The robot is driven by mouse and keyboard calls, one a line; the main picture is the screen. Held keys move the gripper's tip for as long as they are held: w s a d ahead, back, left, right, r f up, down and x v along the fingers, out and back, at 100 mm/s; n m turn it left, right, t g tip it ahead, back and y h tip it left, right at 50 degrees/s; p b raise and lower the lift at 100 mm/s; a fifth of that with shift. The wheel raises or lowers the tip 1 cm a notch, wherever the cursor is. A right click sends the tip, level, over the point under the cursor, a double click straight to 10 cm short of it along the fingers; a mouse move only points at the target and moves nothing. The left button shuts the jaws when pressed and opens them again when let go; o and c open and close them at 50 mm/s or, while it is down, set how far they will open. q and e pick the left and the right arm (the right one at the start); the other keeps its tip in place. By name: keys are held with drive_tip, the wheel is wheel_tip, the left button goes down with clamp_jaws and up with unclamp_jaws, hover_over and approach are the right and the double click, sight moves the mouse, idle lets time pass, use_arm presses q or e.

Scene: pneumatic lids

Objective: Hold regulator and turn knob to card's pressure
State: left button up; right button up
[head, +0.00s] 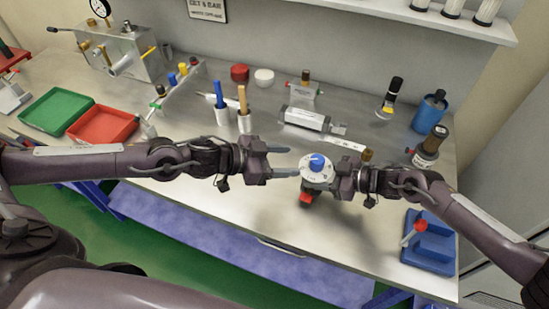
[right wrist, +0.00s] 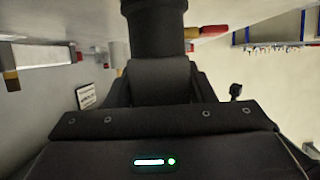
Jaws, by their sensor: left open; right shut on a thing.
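The regulator has a white round dial face (head: 318,178) with a blue knob (head: 317,162) on top and a red part below. My right gripper (head: 338,179) is shut on its body from the right and holds it above the bench front. In the right wrist view the dark regulator body (right wrist: 155,28) stands between the fingers, with a red fitting at its side. My left gripper (head: 291,161) is open, just left of the dial and knob, its fingers pointing at them. The card (head: 207,9) hangs on the back wall; its small print is hard to read.
The steel bench (head: 225,190) carries a green tray (head: 56,110), a red tray (head: 103,124), cups with tools, a silver cylinder (head: 306,119) and a blue holder (head: 428,243) at front right. A dark-topped bottle (head: 430,146) stands near my right arm.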

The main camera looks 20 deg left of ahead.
drive_tip(key=shift+s+f, duration=0.1)
idle(0.3)
drive_tip(key=o, duration=1)
drive_tip(key=shift+d, duration=0.1)
